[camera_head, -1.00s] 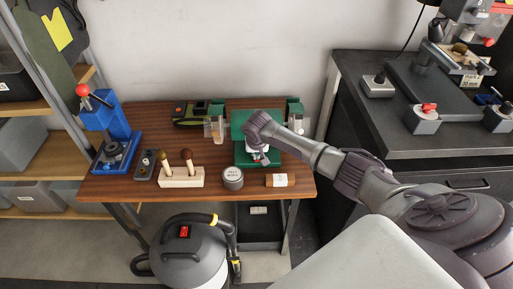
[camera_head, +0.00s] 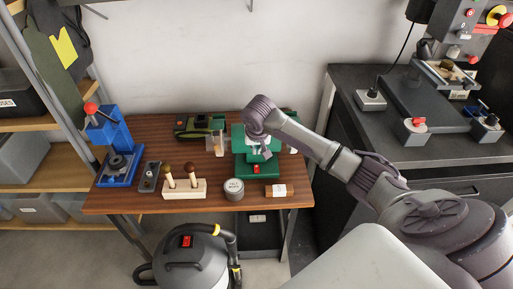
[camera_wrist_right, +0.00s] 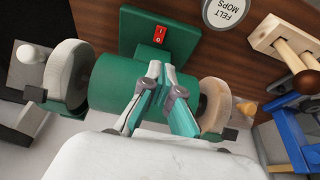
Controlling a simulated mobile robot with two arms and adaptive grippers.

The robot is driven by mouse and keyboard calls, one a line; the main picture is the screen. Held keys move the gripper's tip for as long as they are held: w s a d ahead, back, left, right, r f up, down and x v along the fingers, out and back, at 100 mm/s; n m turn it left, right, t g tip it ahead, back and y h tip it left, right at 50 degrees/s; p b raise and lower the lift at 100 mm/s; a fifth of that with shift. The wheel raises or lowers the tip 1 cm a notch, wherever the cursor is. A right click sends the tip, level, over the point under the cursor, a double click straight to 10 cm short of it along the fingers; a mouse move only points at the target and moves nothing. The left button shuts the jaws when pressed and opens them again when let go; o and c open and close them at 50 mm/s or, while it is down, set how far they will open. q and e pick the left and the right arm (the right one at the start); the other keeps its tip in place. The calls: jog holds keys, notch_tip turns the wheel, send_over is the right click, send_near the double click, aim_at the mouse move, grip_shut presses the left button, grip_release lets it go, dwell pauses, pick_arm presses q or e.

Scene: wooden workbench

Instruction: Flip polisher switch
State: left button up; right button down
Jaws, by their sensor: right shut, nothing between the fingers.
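The green bench polisher (camera_head: 247,170) stands on the wooden workbench with its red rocker switch (camera_head: 256,169) on the front of its base. In the right wrist view the switch (camera_wrist_right: 160,33) shows I and 0 marks; I cannot tell which side is pressed. The polisher's motor body (camera_wrist_right: 105,82) lies between a pale grey wheel (camera_wrist_right: 68,75) and a tan wheel (camera_wrist_right: 215,105). My right gripper (camera_head: 266,154) is shut and empty over the polisher. In the wrist view its fingertips (camera_wrist_right: 160,72) are together below the switch in the picture, apparently apart from it. My left gripper is not in view.
A felt mops tin (camera_head: 233,189), a small labelled block (camera_head: 276,191) and a wooden holder with two handled tools (camera_head: 185,190) stand along the bench front. A blue press (camera_head: 118,150) is at the left. A vacuum (camera_head: 187,262) stands on the floor in front.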

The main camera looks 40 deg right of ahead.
jog(key=shift+d, duration=0.1)
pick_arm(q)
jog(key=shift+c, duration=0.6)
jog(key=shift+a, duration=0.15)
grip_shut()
pick_arm(e)
jog(key=s+a+f+n+y, duration=0.2)
jog(key=s+a+f+n, duration=0.4)
jog(key=s+a, duration=0.7)
jog(key=s+a+f+n, duration=0.2)
jog(key=s+a, duration=0.2)
jog(key=s, duration=1)
jog(key=s+d+f+g, duration=0.1)
jog(key=s+f, duration=0.3)
jog(key=f, duration=1)
jog(key=s+f+g, duration=0.1)
jog(key=s+f, duration=0.4)
jog(key=f, duration=0.8)
jog(key=s+d+f, duration=0.2)
jog(key=s+f, duration=0.9)
jog(key=s, duration=0.2)
jog(key=shift+s+d+f+n, duration=0.15)
jog(key=shift+s+d+n, duration=0.15)
jog(key=shift+d+n, duration=0.1)
